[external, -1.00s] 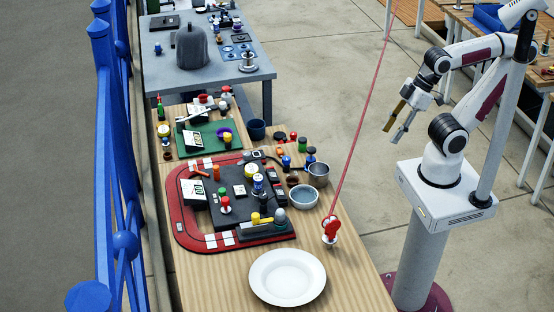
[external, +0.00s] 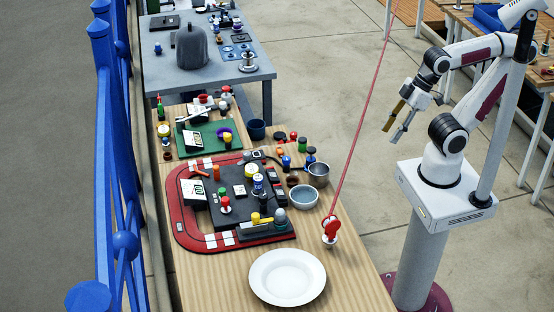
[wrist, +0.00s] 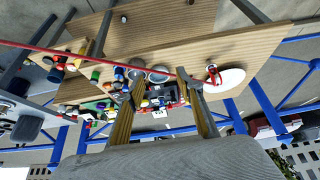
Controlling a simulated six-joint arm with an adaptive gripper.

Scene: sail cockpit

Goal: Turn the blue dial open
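A dark control panel (external: 238,191) lies on a red track-shaped base (external: 185,222) on the wooden table. A short blue and white cylinder (external: 258,184) stands upright on the panel; it looks like the blue dial, but its setting is too small to read. A yellow-topped cylinder (external: 251,170) stands just behind it. My gripper (external: 392,133) is open and empty, high to the right of the table and well apart from the panel. In the wrist view my gripper (wrist: 160,74) shows two spread fingers, with the small, tilted panel between and beyond them; the dial is not clear there.
A red cord (external: 362,130) slants down to a red fitting (external: 331,229) on the table, between my arm and the panel. Bowls (external: 304,197), a white plate (external: 288,277) and a yellow-handled lever (external: 256,219) are near the panel. A blue railing (external: 104,150) runs along the left.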

